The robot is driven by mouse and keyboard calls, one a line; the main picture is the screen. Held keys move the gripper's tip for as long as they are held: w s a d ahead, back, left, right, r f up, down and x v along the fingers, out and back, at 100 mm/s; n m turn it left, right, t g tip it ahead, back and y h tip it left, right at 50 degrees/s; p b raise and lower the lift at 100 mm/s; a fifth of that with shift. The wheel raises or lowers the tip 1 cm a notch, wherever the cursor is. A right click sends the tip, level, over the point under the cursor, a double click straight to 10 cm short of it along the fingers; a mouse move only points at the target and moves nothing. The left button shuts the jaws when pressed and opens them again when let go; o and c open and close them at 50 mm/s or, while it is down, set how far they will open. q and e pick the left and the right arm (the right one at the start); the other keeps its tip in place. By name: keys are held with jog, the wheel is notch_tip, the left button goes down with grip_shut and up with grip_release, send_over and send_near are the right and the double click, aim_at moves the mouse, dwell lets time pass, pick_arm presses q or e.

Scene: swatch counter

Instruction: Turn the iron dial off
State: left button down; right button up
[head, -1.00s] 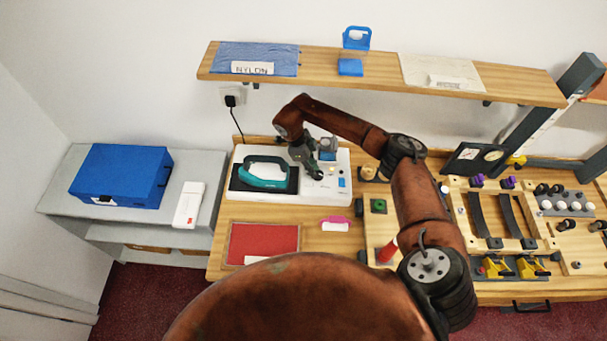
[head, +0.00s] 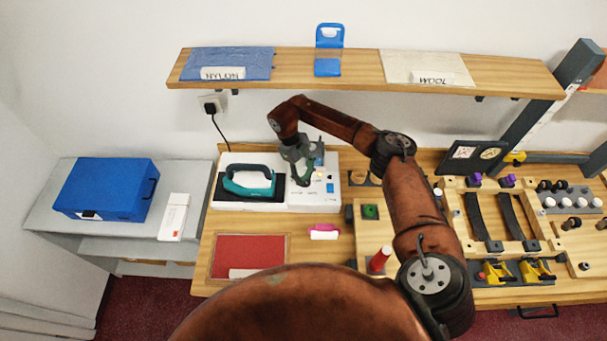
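A teal iron (head: 249,183) rests on the black pad at the left of a white station (head: 315,203) on the wooden counter. My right gripper (head: 303,182) reaches down over the station's right half, just right of the iron. Its dark fingers point down at the white top. The iron dial cannot be made out clearly; the fingers cover part of the panel. Whether they touch anything, and how far apart they are, is too small to tell. A small blue mark (head: 330,187) shows right of the fingers. My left gripper is not in view.
A wooden shelf (head: 300,82) with fabric swatches runs above the station. A red swatch (head: 250,254) and pink object (head: 323,231) lie in front. A blue box (head: 106,189) stands left on a grey bench. Wooden fixtures (head: 500,214) fill the right counter.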

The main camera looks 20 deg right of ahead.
jog(key=shift+o, duration=0.7)
jog(key=shift+d+f, duration=0.1)
jog(key=shift+f, duration=0.05)
jog(key=shift+o, duration=1.5)
jog(key=shift+a+r, duration=0.25)
jog(key=shift+a, duration=0.25)
jog(key=shift+w+a+r, duration=0.15)
jog(key=shift+a+r, duration=0.05)
jog(key=shift+a, duration=0.3)
jog(key=shift+d+f, duration=0.1)
jog(key=shift+d, duration=0.15)
jog(key=shift+a+r, duration=0.2)
jog(key=shift+r, duration=0.15)
jog(key=shift+v, duration=0.8)
jog(key=shift+p+v, duration=0.5)
jog(key=shift+v, duration=0.95)
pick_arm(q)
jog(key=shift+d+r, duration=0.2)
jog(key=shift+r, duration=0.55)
pick_arm(e)
jog(key=v, duration=0.3)
jog(key=shift+w+r, duration=0.15)
jog(key=shift+r, duration=0.25)
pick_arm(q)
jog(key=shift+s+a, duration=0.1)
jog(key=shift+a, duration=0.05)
pick_arm(e)
jog(key=shift+r, duration=0.1)
